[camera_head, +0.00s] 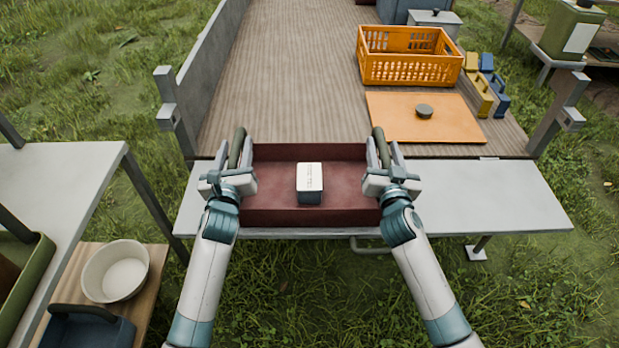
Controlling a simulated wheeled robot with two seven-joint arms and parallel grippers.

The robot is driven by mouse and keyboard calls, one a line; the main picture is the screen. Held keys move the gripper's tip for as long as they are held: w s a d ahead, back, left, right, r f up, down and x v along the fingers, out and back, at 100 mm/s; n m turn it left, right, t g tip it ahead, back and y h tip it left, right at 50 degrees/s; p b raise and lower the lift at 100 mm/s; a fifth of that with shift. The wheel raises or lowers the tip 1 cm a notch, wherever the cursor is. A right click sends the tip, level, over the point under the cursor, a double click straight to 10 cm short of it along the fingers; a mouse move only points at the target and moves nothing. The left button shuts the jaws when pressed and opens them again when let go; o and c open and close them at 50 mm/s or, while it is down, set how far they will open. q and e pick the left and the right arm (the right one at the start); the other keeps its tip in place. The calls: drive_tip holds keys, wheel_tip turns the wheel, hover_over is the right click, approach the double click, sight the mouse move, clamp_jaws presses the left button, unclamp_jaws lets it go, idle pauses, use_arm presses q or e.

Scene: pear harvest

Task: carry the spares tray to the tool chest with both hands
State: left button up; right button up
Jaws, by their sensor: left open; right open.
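The spares tray, a dark red open tray (270,214), sits on the grey ledge at the near end of the wooden bed. A small white-topped box (310,180) with dark print stands in it. Dark upright handles show at the tray's left end (237,145) and right end (379,145). My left gripper (235,155) is open at the left handle, a finger on either side of it. My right gripper (384,155) is open at the right handle in the same way. Contact with the handles cannot be told. I cannot identify a tool chest for certain.
An orange crate (410,72) and an orange board (400,128) with a dark knob lie on the bed (270,80). The grey ledge (490,195) is clear right of the tray. A grey table (60,185) and white bowl (116,270) are at left.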

use_arm(q)
clamp_jaws()
use_arm(e)
clamp_jaws()
use_arm(q)
drive_tip(key=shift+d+r, duration=0.1)
drive_tip(key=shift+r, duration=0.1)
use_arm(e)
drive_tip(key=shift+a+r, duration=0.1)
drive_tip(key=shift+r, duration=0.1)
